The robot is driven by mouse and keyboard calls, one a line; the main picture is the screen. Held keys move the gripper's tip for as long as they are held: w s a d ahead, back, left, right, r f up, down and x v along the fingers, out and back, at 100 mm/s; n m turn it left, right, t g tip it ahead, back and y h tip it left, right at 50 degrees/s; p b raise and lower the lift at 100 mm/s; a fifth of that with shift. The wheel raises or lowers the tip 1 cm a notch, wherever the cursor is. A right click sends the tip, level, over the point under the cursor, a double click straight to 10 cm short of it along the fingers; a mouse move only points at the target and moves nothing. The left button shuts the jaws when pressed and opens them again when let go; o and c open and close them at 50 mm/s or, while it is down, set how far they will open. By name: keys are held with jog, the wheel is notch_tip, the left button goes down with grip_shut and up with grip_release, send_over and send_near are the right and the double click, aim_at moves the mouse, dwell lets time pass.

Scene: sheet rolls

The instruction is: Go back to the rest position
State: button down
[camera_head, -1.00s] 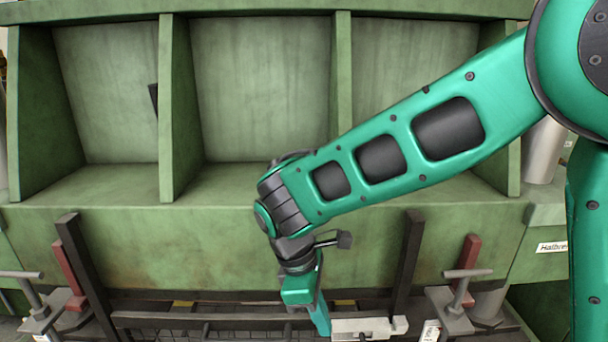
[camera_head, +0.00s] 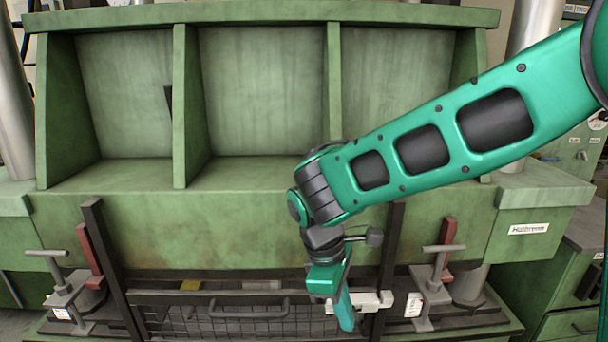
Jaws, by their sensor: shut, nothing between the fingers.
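My gripper (camera_head: 345,318) hangs at the end of my teal arm, low and right of the picture's middle, pointing down. It is shut and holds nothing. It is in front of the dark mesh guard (camera_head: 245,322) of the green machine (camera_head: 270,225). A pale block-like part (camera_head: 372,302) shows beside it on the right; I cannot tell whether the two touch.
Open compartments (camera_head: 262,95) in the green machine stand behind my arm and look empty apart from a dark thin piece (camera_head: 168,105) at a divider. Clamps with T-handles stand at left (camera_head: 68,290) and right (camera_head: 432,285). Dark upright posts (camera_head: 112,265) flank the guard.

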jog(key=s+d+r+m+y, duration=0.15)
jog(key=d+m, duration=0.35)
jog(key=d, duration=0.5)
jog(key=s+d+r+m, duration=0.1)
jog(key=d+r+m, duration=0.25)
jog(key=d, duration=0.65)
jog(key=s+d+m+y, duration=0.2)
jog(key=s+d+m, duration=1)
jog(key=s, duration=0.1)
jog(key=shift+s+d+f+t, duration=0.25)
jog(key=shift+s+f+t, duration=0.05)
jog(key=shift+f+t, duration=0.1)
jog(key=shift+w, duration=0.15)
jog(key=shift+w+f, duration=0.25)
jog(key=shift+w, duration=0.25)
